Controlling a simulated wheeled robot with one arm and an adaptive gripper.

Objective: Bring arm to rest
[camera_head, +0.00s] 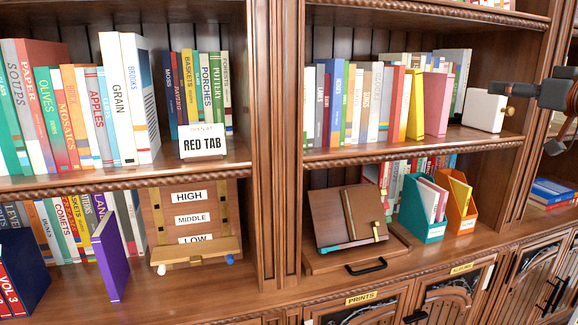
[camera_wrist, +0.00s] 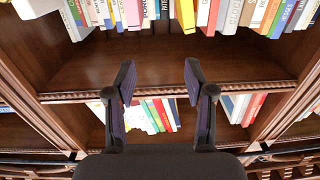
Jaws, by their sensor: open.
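My gripper (camera_wrist: 159,78) shows in the wrist view with its two dark fingers spread apart and nothing between them. In that view it points toward a bookcase shelf, with rows of books above and below it. In the head view, dark parts of my arm (camera_head: 548,92) reach in from the right edge, in front of the bookcase's right side. The rest of the arm is cut off by the frame there.
A white box (camera_head: 484,114) stands on the shelf just left of my arm. A purple book (camera_head: 110,258), teal holder (camera_head: 422,212), orange holder (camera_head: 459,209) and tilted wooden stand (camera_head: 347,217) are on the lower ledge.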

